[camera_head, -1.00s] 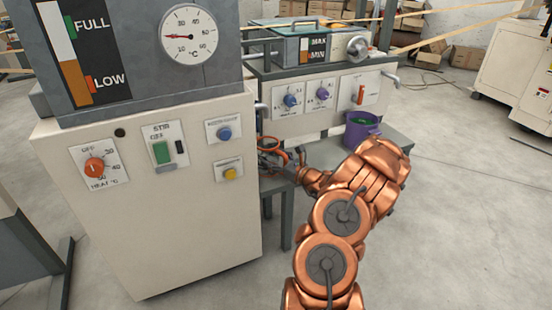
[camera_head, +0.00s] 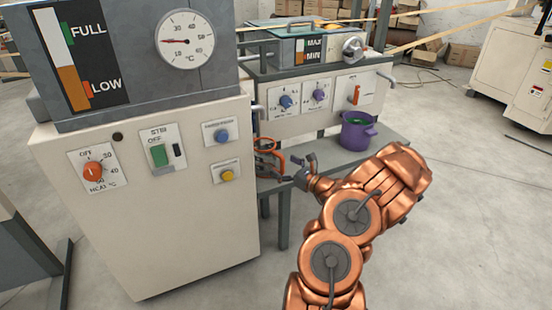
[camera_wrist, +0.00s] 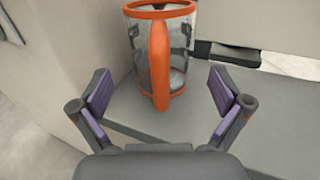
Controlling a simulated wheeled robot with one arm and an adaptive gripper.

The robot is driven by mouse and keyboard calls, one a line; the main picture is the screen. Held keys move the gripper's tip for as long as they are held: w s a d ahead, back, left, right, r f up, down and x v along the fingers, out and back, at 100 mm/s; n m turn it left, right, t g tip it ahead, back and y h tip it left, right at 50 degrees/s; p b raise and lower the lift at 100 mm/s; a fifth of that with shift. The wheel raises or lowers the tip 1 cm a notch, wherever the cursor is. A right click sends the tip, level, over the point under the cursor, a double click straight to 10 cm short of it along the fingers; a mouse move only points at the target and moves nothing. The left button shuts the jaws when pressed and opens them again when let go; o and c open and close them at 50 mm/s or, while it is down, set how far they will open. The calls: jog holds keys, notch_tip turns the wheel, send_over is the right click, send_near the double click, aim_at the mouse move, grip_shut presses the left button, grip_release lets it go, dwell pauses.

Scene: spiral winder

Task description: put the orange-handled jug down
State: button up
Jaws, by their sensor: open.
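The orange-handled jug (camera_wrist: 176,48) stands upright on a grey shelf (camera_wrist: 226,112) in the wrist view. It is clear-walled with an orange rim and base, and its orange handle faces my gripper (camera_wrist: 161,97). My gripper is open, its purple-padded fingers to either side of the handle and nearer to the camera, with a gap to the jug. In the head view the jug (camera_head: 281,155) shows only partly, behind the cream machine's edge, and my gripper (camera_head: 303,168) is just to its right.
A purple pot (camera_head: 358,134) with green inside stands on the same bench (camera_head: 385,148), right of the jug. The cream machine (camera_head: 150,235) with dials and buttons stands close on the left. Bench surface between jug and pot is free.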

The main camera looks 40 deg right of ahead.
jog(key=s+p, duration=0.1)
jog(key=s, duration=0.5)
jog(key=shift+d, duration=0.15)
dwell(0.3)
